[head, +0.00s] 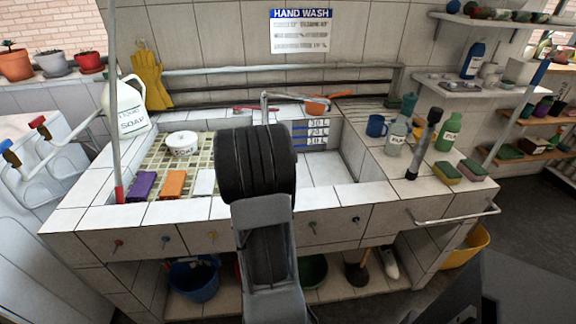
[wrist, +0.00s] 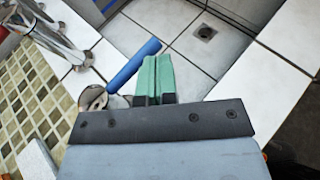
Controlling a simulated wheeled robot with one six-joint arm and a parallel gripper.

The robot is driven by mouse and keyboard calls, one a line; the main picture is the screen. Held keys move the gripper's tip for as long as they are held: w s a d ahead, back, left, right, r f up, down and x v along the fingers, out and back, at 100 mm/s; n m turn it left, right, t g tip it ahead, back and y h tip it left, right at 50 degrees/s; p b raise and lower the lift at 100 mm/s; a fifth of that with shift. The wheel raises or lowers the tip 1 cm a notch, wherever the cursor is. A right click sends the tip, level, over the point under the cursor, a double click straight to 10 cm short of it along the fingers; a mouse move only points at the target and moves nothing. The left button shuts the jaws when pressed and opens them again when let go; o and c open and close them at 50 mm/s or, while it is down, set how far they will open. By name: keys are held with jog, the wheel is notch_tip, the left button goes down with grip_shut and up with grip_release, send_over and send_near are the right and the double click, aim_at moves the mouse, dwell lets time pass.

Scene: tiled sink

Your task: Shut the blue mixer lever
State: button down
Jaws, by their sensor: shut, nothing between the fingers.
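The blue mixer lever (wrist: 133,66) shows in the wrist view, left of my fingers. It slants from a round metal base (wrist: 94,98) up and right toward the basin. My gripper (wrist: 157,62) has green fingers pressed together with nothing between them. Its fingers are close beside the lever; I cannot tell whether they touch it. In the head view my dark arm covers the lever and the gripper. The metal tap (head: 265,104) shows behind the arm, and chrome pipework (wrist: 62,42) is at upper left in the wrist view.
The tiled sink basin (head: 321,171) lies right of my arm; its drain (wrist: 204,33) shows in the wrist view. A white pot (head: 182,143) stands on the mosaic area at left. A blue mug (head: 376,126), bottles and sponges stand on the right counter.

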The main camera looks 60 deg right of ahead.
jog(key=p+v, duration=0.1)
jog(key=v, duration=1.2)
jog(key=shift+a+r, duration=0.15)
jog(key=shift+a, duration=0.15)
jog(key=shift+s+a+f+m, duration=0.15)
jog(key=shift+f+m, duration=0.1)
jog(key=shift+m, duration=0.55)
jog(key=f+m+y, duration=0.1)
jog(key=s+a+f+m+g+y, duration=0.1)
jog(key=m, duration=0.1)
jog(key=s+a+m+y, duration=0.1)
jog(key=m, duration=0.1)
jog(key=shift+s+a+f+g, duration=0.25)
jog(key=shift+f+g, duration=0.05)
jog(key=shift+f, duration=0.1)
jog(key=a+r+m+t+y+p, duration=0.3)
jog(key=a+r+m+y, duration=0.2)
jog(key=a, duration=0.8)
jog(key=w+a+r+m+t+y+p, duration=0.1)
jog(key=a+r+m+t+y+p, duration=0.2)
jog(key=a, duration=1.1)
notch_tip(320, 180, up, 3)
jog(key=m+y+p, duration=0.1)
jog(key=m+y, duration=0.1)
jog(key=shift+w+a+m+y+p, duration=0.3)
jog(key=shift+w+a+m+y, duration=0.05)
jog(key=shift+m+y, duration=0.05)
jog(key=shift+r, duration=0.1)
